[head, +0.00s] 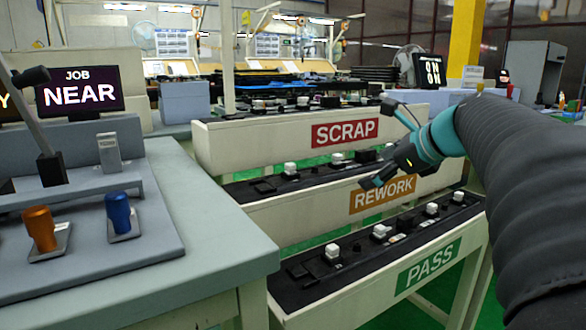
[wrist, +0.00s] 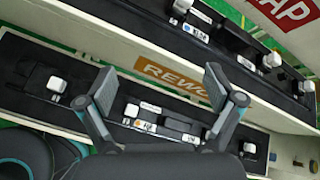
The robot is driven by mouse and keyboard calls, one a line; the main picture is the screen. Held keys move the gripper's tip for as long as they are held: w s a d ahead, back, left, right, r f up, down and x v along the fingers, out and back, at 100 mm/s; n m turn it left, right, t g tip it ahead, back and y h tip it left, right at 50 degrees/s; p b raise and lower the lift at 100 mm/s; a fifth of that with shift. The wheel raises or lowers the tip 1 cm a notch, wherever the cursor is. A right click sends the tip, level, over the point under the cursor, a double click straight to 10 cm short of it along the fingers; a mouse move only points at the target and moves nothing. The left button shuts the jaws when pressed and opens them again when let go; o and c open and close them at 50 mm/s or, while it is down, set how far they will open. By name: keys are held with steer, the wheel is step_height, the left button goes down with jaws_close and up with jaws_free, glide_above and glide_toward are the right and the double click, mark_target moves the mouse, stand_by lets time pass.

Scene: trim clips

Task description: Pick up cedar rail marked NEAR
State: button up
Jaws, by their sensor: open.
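My gripper (head: 378,180) is at the end of my arm in front of the REWORK sign, above the PASS rack. In the wrist view its two fingers (wrist: 164,90) are spread wide with nothing between them. Below them lies the black top of the PASS rack (wrist: 30,62), with white blocks, small labels and a dark rail-like piece (wrist: 182,126). The labels are too small to read, so I cannot tell which piece is the cedar rail marked NEAR. A screen (head: 80,90) at the left reads JOB NEAR.
Behind stand the REWORK rack (head: 300,212) and the SCRAP rack (head: 255,145), both carrying white blocks and dark pieces. A grey bench (head: 215,245) at the left holds an orange cylinder (head: 40,228) and a blue cylinder (head: 118,213). Green floor shows between the racks.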

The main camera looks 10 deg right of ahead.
steer(key=w+d+r+m+t+b, duration=0.1)
steer(key=w+d+r+m+t, duration=0.2)
steer(key=d+m, duration=0.45)
steer(key=n, duration=0.2)
glide_toward(367, 150)
steer(key=shift+m+g, duration=0.25)
steer(key=shift+g, duration=0.05)
steer(key=b+x, duration=0.1)
steer(key=x, duration=0.4)
steer(key=shift+w+a, duration=0.15)
steer(key=shift+b+x, duration=0.3)
steer(key=shift+x, duration=2.35)
steer(key=shift+d+r, duration=0.15)
steer(key=shift+d, duration=0.05)
steer(key=c, duration=1.5)
steer(key=shift+r, duration=0.1)
